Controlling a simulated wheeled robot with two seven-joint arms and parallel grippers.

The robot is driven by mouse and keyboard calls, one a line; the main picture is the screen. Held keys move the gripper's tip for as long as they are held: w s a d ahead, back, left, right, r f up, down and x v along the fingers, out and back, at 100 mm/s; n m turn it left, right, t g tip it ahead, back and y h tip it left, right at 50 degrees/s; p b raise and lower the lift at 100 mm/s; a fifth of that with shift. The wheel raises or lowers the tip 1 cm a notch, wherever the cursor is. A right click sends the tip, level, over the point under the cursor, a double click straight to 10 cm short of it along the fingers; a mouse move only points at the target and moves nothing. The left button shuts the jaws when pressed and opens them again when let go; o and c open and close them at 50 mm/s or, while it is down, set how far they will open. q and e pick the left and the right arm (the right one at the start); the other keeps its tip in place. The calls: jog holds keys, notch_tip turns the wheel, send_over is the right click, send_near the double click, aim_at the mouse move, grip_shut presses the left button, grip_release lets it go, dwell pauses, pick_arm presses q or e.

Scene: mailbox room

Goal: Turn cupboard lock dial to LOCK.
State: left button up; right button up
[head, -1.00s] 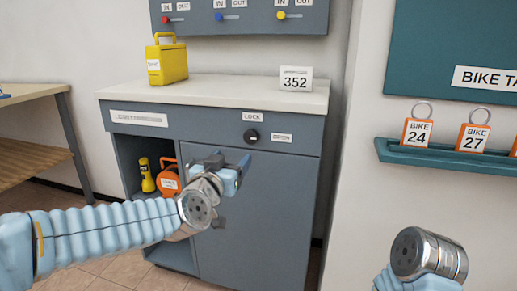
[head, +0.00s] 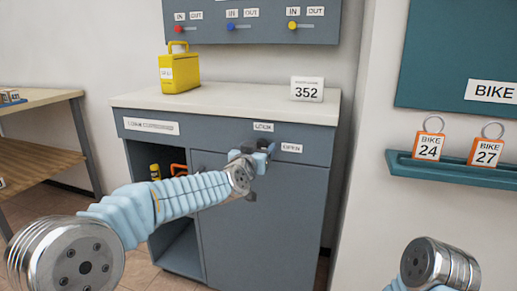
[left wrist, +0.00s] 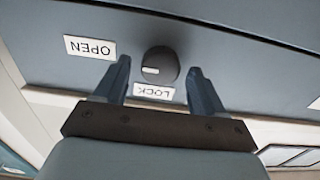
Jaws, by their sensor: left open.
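The cupboard lock dial (left wrist: 160,65) is a round dark knob with a white mark, on the blue-grey cupboard front. In the left wrist view, which is upside down, the mark is on the left side, toward the OPEN label (left wrist: 90,47). The LOCK label (left wrist: 153,92) shows below the dial there. My left gripper (left wrist: 159,70) is open, with one finger to each side of the dial; I cannot tell whether they touch it. In the head view my left gripper (head: 262,154) hides the dial, between the LOCK label (head: 263,127) and the OPEN label (head: 291,148).
A yellow box (head: 180,72) and a 352 sign (head: 307,89) stand on the cupboard top (head: 235,103). The open compartment holds a yellow torch and an orange item. A teal rack (head: 450,172) with bike tags is at right. My right arm's wrist (head: 440,263) is low at right.

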pick_arm(q)
jog(key=c, duration=1)
jog(key=shift+n, duration=0.3)
jog(key=shift+c, duration=0.2)
jog(key=n+b, duration=0.1)
jog(key=n, duration=0.1)
jog(key=shift+a+f+n+b, duration=0.1)
jog(key=shift+f+n+b, duration=0.05)
jog(key=shift+n+b, duration=0.25)
jog(key=n+b, duration=0.1)
jog(key=n, duration=0.4)
jog(key=shift+a+b, duration=0.1)
jog(key=shift+b, duration=0.25)
jog(key=shift+f+n+b, duration=0.1)
jog(key=shift+n+b, duration=1.25)
jog(key=shift+n, duration=3.45)
